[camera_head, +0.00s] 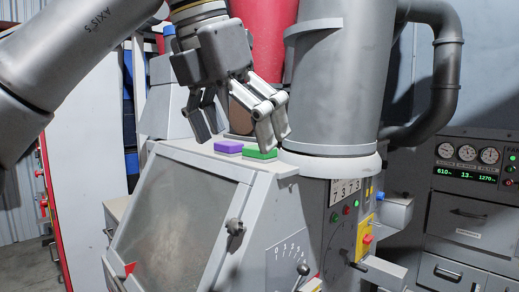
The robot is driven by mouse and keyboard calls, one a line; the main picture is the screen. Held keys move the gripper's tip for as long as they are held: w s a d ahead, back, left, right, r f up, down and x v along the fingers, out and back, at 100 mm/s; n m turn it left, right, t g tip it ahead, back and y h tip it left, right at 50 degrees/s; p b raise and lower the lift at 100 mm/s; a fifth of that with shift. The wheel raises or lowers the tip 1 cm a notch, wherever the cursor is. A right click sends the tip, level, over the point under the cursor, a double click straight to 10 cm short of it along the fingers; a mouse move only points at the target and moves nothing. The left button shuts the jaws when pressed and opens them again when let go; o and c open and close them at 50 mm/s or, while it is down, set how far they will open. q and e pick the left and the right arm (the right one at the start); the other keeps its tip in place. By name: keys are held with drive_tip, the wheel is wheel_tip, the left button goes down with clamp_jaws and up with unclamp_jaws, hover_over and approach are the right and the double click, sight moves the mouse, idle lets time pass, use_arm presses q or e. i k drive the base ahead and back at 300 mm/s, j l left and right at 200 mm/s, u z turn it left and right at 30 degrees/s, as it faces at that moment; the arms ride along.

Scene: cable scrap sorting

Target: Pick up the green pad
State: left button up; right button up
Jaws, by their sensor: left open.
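The green pad (260,154) lies flat on the grey top ledge of the machine (190,152). A purple pad (228,147) lies just to its left. My left gripper (236,140) comes down from above with its fingers spread and nothing held between them. Its right-hand finger reaches down in front of or beside the green pad and hides a bit of it; I cannot tell whether they touch. The left-hand finger ends left of the purple pad. My right gripper is not in view.
A large grey cylinder (335,85) rises close to the right of the pads, with a red cylinder (265,35) behind. A sloped window (185,210) lies below the ledge. A control panel with gauges (468,155) stands at the right.

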sight(251, 154)
drive_tip(key=i, duration=1.3)
